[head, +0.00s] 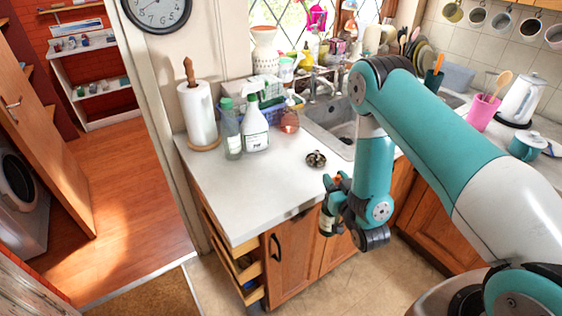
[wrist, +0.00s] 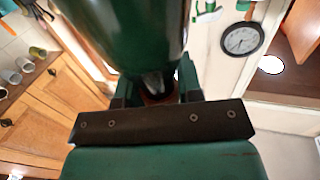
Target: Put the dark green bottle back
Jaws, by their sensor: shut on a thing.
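The dark green bottle (wrist: 125,35) fills the top middle of the wrist view, between the fingers of my gripper (wrist: 155,88). My gripper is shut on it near its narrow end. In the head view my gripper (head: 338,198) hangs in front of the counter's front edge, clear of the worktop.
The white worktop (head: 235,190) has free room at its front left. A paper towel roll (head: 200,115), a green-capped bottle (head: 230,135), a spray bottle (head: 255,128) and a soap bottle (head: 290,120) stand behind. A dark round object (head: 316,159) lies near the sink (head: 340,130). Drawers (head: 240,262) stand partly open below.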

